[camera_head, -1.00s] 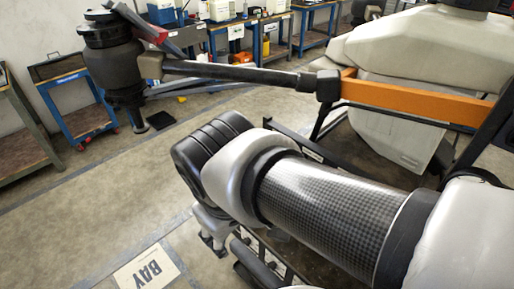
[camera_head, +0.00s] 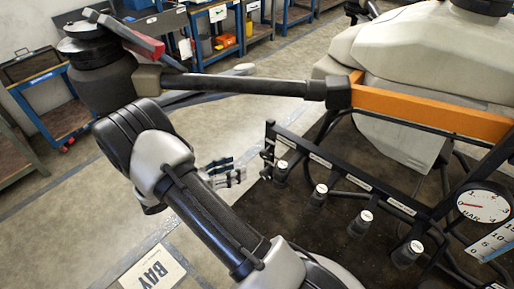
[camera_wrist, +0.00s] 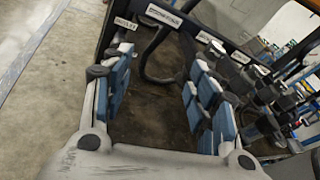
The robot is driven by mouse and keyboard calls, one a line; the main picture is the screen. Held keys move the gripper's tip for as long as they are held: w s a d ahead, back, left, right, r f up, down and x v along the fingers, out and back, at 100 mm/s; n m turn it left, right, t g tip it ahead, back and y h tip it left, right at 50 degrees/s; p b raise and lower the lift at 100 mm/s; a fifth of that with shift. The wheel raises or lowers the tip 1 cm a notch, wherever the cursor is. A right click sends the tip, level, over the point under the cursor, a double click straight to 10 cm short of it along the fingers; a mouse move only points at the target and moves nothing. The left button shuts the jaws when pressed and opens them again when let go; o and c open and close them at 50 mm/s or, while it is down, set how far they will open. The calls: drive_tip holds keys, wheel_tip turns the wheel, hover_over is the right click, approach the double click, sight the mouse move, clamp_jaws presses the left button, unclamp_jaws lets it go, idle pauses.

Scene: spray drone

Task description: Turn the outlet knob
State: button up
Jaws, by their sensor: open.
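A row of several dark knobs with pale tops stands below a black labelled rail (camera_head: 340,172) in the head view. The knob nearest my gripper is the leftmost one (camera_head: 281,171). Labels are too small to read there. In the wrist view, a small label (camera_wrist: 125,23) at the rail's left end seems to read OUTLET. Any knob beneath it is hidden or unclear. My gripper (camera_head: 238,170) is open and empty, left of the leftmost knob and apart from it. Its blue-padded fingers (camera_wrist: 162,62) spread wide in the wrist view, with a dark hose (camera_wrist: 150,68) seen between them.
An orange drone arm (camera_head: 430,104) and black boom (camera_head: 240,83) run above the rail. A BAR gauge (camera_head: 484,206) sits at the right. A pale tank (camera_head: 410,60) is behind. Black hoses hang below the rail. Open floor lies left, with a BAY sign (camera_head: 153,270).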

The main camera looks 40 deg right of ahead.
wheel_tip(320, 180, down, 10)
drive_tip(key=w+n+t+h+p, duration=0.1)
drive_tip(key=w+n+t+h, duration=0.1)
drive_tip(key=n+t, duration=0.35)
drive_tip(key=n+b, duration=0.2)
approach(263, 156)
drive_tip(key=shift+g, duration=0.45)
drive_tip(key=d, duration=0.3)
drive_tip(key=w+d, duration=0.1)
drive_tip(key=d, duration=0.6)
drive_tip(key=shift+w+d+f, duration=0.1)
drive_tip(key=shift+w+f, duration=0.1)
drive_tip(key=shift+w, duration=0.05)
drive_tip(key=c, duration=1.1)
